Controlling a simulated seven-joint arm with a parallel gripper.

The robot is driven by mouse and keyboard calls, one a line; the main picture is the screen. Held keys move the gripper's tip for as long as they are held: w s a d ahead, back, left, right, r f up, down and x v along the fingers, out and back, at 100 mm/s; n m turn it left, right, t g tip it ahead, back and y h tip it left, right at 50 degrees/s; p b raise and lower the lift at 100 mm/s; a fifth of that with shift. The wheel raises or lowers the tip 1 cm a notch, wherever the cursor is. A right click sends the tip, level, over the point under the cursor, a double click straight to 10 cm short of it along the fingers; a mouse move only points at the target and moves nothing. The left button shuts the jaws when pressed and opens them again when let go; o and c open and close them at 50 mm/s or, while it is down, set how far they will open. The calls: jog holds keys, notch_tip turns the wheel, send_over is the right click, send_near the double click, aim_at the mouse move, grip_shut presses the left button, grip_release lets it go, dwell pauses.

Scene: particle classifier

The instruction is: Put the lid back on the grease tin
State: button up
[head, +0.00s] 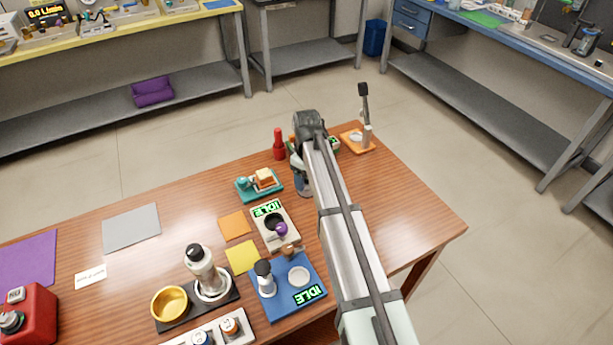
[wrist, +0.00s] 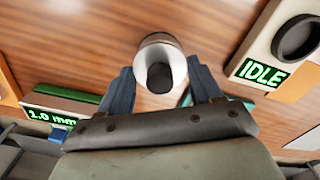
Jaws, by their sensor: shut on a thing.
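My gripper (wrist: 160,78) points down over the table, with its dark blue fingers on either side of a white round thing (wrist: 176,58) with a dark middle. The fingers are shut on it. I cannot tell whether this is the lid, the tin or both. In the head view my gripper (head: 303,185) is mostly hidden behind my arm, at the table's right part. I cannot make out a grease tin with certainty in either view.
An IDLE device with a dark cup (wrist: 298,37) lies right of my gripper. A green-display device (wrist: 60,105) is at left. A teal tray (head: 250,194), red bottle (head: 278,146), orange tray (head: 352,146) and blue scale-like base (head: 275,306) stand around. The table's right front corner is clear.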

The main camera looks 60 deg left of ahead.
jog(key=shift+f, duration=0.6)
jog(key=o, duration=1.1)
jog(key=shift+f, duration=0.15)
jog(key=shift+c, duration=0.2)
jog(key=shift+r, duration=0.2)
jog(key=shift+r, duration=0.25)
notch_tip(320, 180, up, 13)
jog(key=shift+f, duration=0.15)
